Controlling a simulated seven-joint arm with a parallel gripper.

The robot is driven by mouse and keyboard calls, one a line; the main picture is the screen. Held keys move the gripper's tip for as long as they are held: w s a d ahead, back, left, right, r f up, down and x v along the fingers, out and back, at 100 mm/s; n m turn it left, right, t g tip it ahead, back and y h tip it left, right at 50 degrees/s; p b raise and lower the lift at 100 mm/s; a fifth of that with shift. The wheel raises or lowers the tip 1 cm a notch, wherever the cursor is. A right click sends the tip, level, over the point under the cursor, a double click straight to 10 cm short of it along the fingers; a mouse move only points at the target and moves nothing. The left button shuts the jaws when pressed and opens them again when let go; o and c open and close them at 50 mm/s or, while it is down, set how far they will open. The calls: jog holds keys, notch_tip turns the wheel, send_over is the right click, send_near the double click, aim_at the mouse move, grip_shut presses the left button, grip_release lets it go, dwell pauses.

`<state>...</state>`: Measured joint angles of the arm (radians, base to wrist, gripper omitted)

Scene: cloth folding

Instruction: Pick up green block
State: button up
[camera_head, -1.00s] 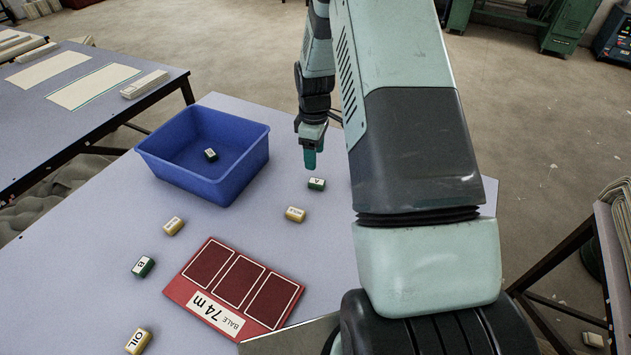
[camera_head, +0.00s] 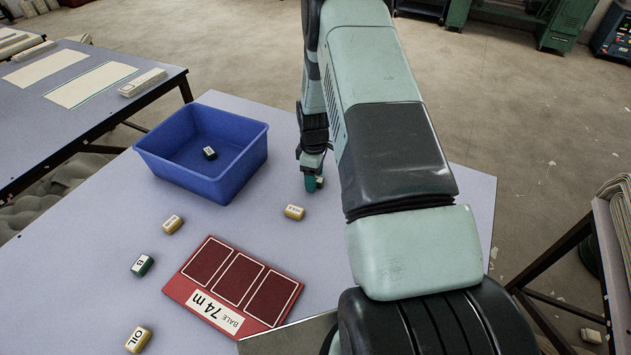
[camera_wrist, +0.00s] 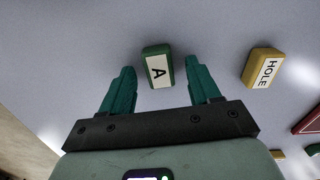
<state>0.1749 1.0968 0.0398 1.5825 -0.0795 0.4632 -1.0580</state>
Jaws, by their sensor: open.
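A green block (camera_wrist: 157,66) with a white face marked A lies on the table in the wrist view. My gripper (camera_wrist: 160,64) is open and empty, and its teal fingertips appear on either side of that block with a gap on each side. How far the fingertips are above the table is hard to tell. In the head view my gripper (camera_head: 311,183) is low over the table, and block A is mostly or wholly hidden behind it. Another green block (camera_head: 141,265), marked B, lies left of the red board. A dark green block (camera_head: 210,153) lies inside the blue bin.
The blue bin (camera_head: 165,170) stands at the table's far left. A yellow block marked HOLE (camera_wrist: 263,68) lies right of block A in the wrist view. A yellow block (camera_head: 172,224), an OIL block (camera_head: 138,340) and a red board (camera_head: 190,292) lie on the table (camera_head: 80,310).

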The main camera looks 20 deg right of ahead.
jog(key=c, duration=1.1)
